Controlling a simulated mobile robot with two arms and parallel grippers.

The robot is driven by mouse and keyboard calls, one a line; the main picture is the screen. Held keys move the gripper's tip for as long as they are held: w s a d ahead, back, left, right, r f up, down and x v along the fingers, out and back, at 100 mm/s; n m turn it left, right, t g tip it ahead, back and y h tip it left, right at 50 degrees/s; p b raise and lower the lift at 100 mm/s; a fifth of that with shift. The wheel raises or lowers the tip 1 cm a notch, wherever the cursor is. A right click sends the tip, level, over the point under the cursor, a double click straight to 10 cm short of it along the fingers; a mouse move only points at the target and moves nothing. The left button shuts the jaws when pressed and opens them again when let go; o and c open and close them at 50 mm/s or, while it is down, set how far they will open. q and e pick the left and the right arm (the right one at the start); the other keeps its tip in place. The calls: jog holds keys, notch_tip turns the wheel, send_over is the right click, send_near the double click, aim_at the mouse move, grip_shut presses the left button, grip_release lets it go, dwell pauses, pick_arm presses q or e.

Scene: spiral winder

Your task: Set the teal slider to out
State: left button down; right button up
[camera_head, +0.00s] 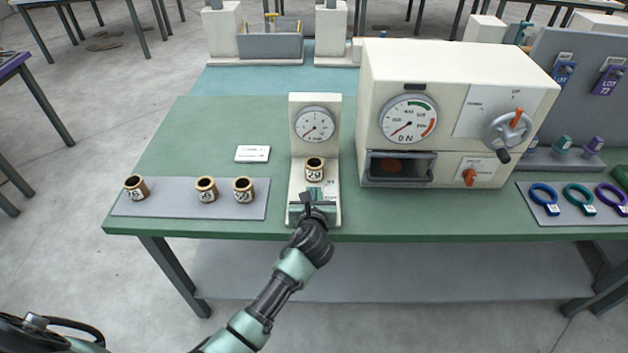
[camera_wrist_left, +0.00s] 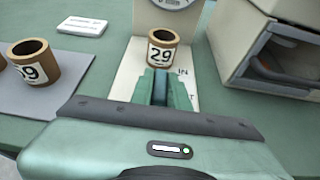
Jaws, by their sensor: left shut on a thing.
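A small white upright device (camera_head: 298,128) with a round dial stands on the green table. Its base carries a brown spool (camera_head: 314,169) marked 29, which also shows in the wrist view (camera_wrist_left: 162,47). My left gripper (camera_head: 307,203) reaches over the base's front, just in front of the spool. In the wrist view its jaws (camera_wrist_left: 160,90) are closed around a dark teal piece (camera_wrist_left: 160,77), apparently the teal slider, mostly hidden by the fingers. The label IN is readable right of the jaws; nearer me, only a final T of another label shows. My right gripper is not in view.
A grey mat (camera_head: 166,203) with several brown spools lies left of the device. A white card (camera_head: 252,154) lies behind it. A large cream machine (camera_head: 455,75) with dial and knobs stands close on the right. Coloured rings lie on a tray farther right.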

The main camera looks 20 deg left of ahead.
pick_arm(q)
jog(key=shift+s+f, duration=0.1)
jog(key=shift+f, duration=0.1)
jog(key=c, duration=1.4)
grip_release()
jog(key=shift+o, duration=0.2)
jog(key=shift+s+r, duration=0.1)
jog(key=shift+r, duration=0.1)
jog(key=v, duration=0.8)
